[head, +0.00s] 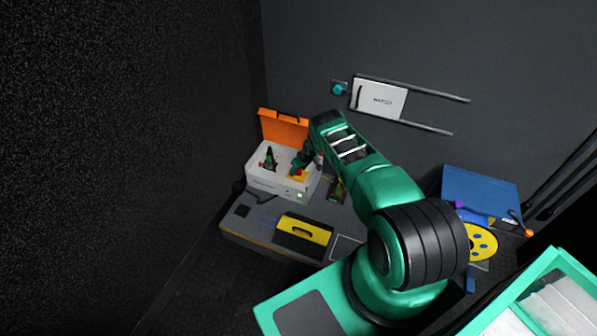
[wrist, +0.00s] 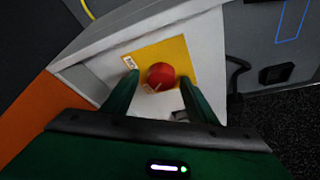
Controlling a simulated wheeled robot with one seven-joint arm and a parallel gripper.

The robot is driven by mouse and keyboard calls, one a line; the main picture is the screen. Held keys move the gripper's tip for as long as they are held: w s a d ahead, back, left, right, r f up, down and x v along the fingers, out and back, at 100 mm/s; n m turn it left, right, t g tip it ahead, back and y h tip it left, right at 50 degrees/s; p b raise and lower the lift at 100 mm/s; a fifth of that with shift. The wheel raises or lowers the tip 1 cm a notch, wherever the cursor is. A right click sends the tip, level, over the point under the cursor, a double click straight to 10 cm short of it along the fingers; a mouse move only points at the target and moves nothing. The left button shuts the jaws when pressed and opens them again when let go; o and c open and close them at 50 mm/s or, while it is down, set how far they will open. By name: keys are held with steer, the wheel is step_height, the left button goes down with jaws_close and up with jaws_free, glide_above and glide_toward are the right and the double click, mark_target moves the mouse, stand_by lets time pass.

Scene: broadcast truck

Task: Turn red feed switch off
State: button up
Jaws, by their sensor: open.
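The red feed switch shows as a round red knob (wrist: 160,76) on a yellow plate (wrist: 178,52) in the wrist view, with small white labels beside it. My gripper (head: 301,162) reaches into the box from above. In the wrist view my gripper (wrist: 159,80) is open, with one green finger on each side of the knob. I cannot tell whether the fingers touch it.
The box stands on a grey bench (head: 250,222) with a yellow-and-black case (head: 304,229) in front. A blue case (head: 478,195) and yellow disc (head: 482,242) lie to the right. A white panel (head: 379,99) hangs on the wall.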

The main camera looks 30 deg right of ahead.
steer(key=v, duration=1)
steer(key=shift+r, duration=0.25)
steer(key=shift+s, duration=0.15)
